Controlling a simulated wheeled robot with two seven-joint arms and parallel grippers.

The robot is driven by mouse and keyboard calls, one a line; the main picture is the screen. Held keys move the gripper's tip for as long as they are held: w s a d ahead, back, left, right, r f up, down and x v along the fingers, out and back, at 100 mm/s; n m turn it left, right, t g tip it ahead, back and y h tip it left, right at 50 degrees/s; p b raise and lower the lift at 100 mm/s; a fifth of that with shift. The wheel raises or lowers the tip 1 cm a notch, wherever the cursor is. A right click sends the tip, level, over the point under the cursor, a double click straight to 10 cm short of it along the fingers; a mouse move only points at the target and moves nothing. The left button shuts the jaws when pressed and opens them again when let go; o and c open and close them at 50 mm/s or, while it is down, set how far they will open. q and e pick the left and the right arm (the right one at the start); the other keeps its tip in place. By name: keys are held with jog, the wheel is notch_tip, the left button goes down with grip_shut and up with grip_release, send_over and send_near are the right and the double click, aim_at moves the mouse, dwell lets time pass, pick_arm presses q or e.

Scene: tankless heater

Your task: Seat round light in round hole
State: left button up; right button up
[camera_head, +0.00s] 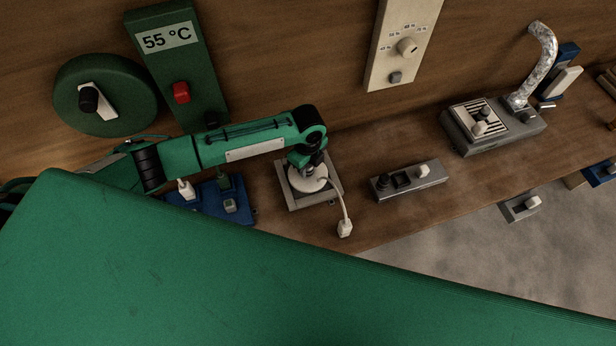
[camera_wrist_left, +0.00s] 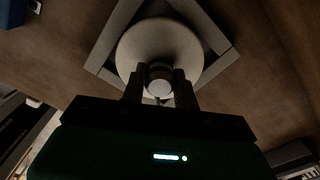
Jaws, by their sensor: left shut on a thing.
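The round light is a white disc (camera_head: 308,181) with a white cord and plug (camera_head: 345,228). It is over the grey square frame (camera_head: 297,207) on the wooden counter. My left gripper (camera_head: 309,168) is above the disc. In the left wrist view, its two fingers (camera_wrist_left: 160,76) are shut on the small round knob in the disc's middle. The disc (camera_wrist_left: 145,45) covers most of the frame's opening there, with the square frame (camera_wrist_left: 113,35) around it. The round hole is hidden under the disc, and I cannot tell whether the disc is down in it. My right gripper is out of view.
A blue base with plugs (camera_head: 240,213) is left of the frame. A grey switch strip (camera_head: 429,184) is to its right, and a grey box with a silver hose (camera_head: 524,122) is farther right. A green 55 °C panel (camera_head: 190,63) stands behind my left arm.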

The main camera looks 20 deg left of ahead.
pick_arm(q)
jog(key=shift+f, duration=0.3)
jog(key=shift+f+b, duration=0.3)
jog(key=shift+f, duration=0.15)
dwell(0.5)
jog(key=o, duration=1.2)
notch_tip(320, 180, up, 14)
jog(key=b, duration=0.3)
jog(key=shift+f+b, duration=0.1)
jog(key=shift+b, duration=0.25)
